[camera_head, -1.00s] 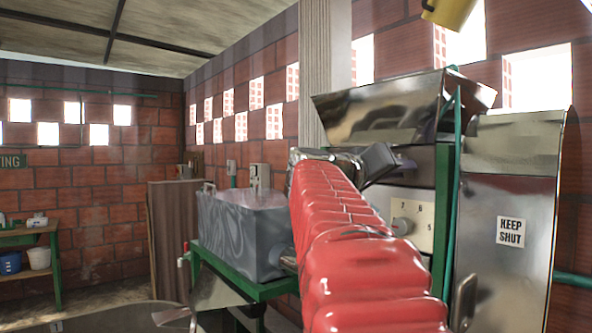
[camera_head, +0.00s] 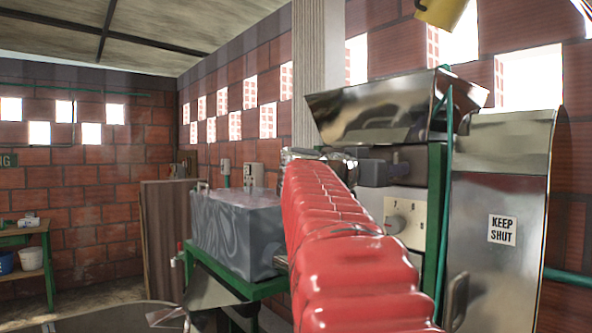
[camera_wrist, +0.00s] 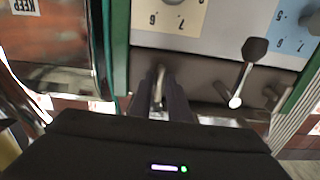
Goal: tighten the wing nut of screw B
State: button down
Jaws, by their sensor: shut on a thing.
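In the wrist view my gripper (camera_wrist: 162,82) is shut on a small shiny metal piece, seemingly the wing nut (camera_wrist: 158,90), at the edge of the pulper's grey panel (camera_wrist: 200,54). The fingers hide most of it, and no letter B is readable. A beige number plate (camera_wrist: 167,14) lies above it in the picture. To the right, apart from my gripper, is a silver screw end with a dark-tipped lever (camera_wrist: 245,72). In the head view my gripper (camera_head: 378,172) reaches the machine front below the steel hopper (camera_head: 380,108); the wing nut is hidden there.
A steel cover marked KEEP SHUT (camera_head: 512,190) stands right of the panel, beside a green post (camera_head: 436,180). A blue number plate (camera_wrist: 296,30) is on the panel's right in the wrist view.

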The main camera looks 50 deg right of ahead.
jog(key=shift+w+f, duration=0.2)
jog(key=c, duration=1.9)
grip_release()
jog(key=shift+o, duration=0.9)
jog(key=shift+r, duration=0.15)
jog(key=shift+s, duration=0.1)
jog(key=w+a, duration=0.2)
jog(key=a, duration=1.1)
jog(key=shift+w+a, duration=0.15)
jog(key=shift+a, duration=0.15)
